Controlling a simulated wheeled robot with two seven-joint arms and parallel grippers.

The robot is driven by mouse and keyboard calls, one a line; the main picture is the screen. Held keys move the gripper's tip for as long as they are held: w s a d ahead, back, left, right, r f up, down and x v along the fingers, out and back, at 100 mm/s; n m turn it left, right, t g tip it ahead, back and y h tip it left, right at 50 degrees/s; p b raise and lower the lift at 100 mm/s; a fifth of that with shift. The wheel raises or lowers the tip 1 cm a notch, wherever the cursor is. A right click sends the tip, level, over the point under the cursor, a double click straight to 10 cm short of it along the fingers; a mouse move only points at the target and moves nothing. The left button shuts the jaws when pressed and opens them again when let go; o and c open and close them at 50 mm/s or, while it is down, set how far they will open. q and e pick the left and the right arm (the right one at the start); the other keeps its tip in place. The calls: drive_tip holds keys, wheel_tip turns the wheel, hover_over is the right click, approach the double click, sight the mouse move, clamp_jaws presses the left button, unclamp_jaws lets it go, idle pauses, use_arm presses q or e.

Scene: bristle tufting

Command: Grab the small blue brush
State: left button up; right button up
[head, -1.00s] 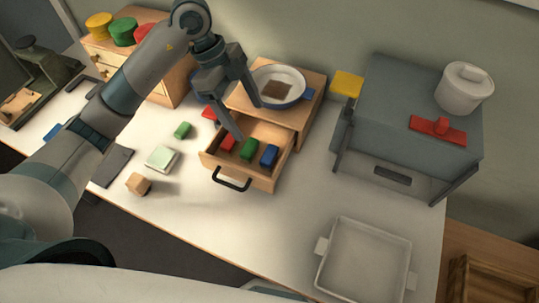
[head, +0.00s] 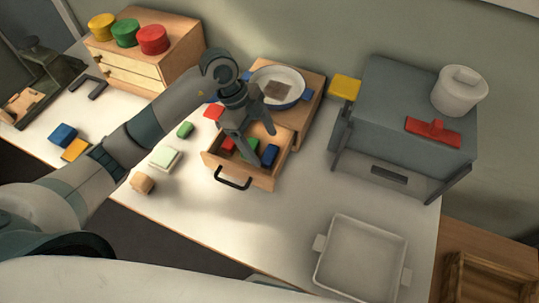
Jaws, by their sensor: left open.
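A small blue block-like piece (head: 270,154), which may be the blue brush, lies at the right inside the open drawer (head: 262,181). A green piece (head: 250,147) and a red piece (head: 228,145) lie left of it in the drawer, partly hidden by my gripper. My left gripper (head: 241,150) points down over the drawer, open, with its right finger just left of the blue piece. I cannot tell whether it touches anything. Another blue block (head: 62,134) lies at the far left of the table. My right gripper is not in view.
A pan (head: 277,88) sits on top of the drawer box. A grey oven-like box (head: 410,110) stands to the right, with a white pot (head: 459,91) and a red piece (head: 433,132) on it. A white tray (head: 360,262) lies at front right. The table's front middle is clear.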

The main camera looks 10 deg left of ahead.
sight(269, 153)
use_arm(q)
drive_tip(key=shift+d+f, duration=0.2)
drive_tip(key=p+x, duration=0.2)
drive_tip(key=x, duration=0.2)
drive_tip(key=shift+r, duration=0.1)
drive_tip(key=shift+d+f, duration=0.15)
drive_tip(key=shift+f, duration=0.25)
drive_tip(key=c, duration=1.1)
drive_tip(key=shift+r, duration=0.1)
